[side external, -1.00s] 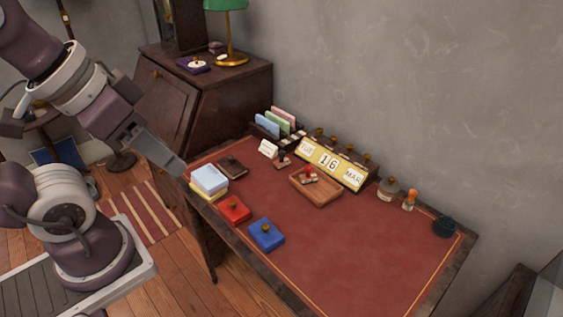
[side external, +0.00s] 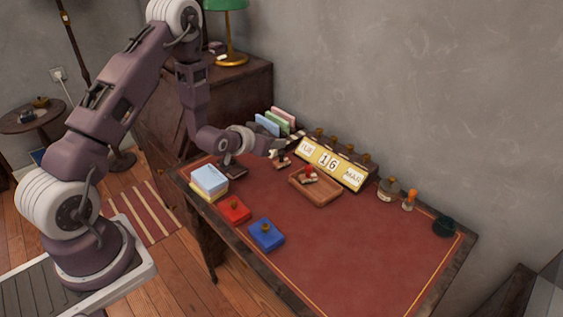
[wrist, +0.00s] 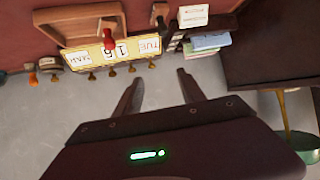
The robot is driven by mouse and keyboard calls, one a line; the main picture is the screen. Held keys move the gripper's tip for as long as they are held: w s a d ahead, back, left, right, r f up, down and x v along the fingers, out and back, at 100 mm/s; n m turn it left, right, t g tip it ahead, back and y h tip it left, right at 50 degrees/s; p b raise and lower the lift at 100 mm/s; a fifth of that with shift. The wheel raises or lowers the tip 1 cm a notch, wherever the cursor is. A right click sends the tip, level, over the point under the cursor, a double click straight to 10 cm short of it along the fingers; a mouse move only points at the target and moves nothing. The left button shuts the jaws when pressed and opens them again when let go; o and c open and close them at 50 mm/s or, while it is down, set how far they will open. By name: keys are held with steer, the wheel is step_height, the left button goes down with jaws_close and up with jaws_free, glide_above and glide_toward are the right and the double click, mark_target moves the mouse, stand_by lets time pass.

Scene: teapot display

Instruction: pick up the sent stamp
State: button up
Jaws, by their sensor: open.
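I cannot read on any stamp which one is the sent stamp. A stamp with a dark handle (side external: 281,162) stands on the desk, left of the wooden tray; my gripper partly covers it in the side view. A stamp with a red knob (side external: 309,174) sits in the wooden tray (side external: 322,199); the red knob also shows in the wrist view (wrist: 108,39). My gripper (side external: 284,149) is at the back of the desk, close to the dark-handled stamp. In the wrist view my gripper (wrist: 159,80) has its fingers apart with nothing between them.
The calendar (side external: 333,164) reads TUE 16 MAR and stands behind the tray. A letter rack (side external: 273,125) is behind my gripper. Red (side external: 235,210) and blue (side external: 266,235) pads, a bottle (side external: 388,189) and an orange-handled stamp (side external: 409,200) stand around. The desk's front right is clear.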

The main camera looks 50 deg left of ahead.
steer(key=t, duration=0.1)
glide_toward(280, 153)
steer(key=shift+n+y, duration=0.4)
steer(key=x, duration=1.1)
steer(key=shift+d+f, duration=0.15)
steer(key=shift+d, duration=0.1)
jaws_close()
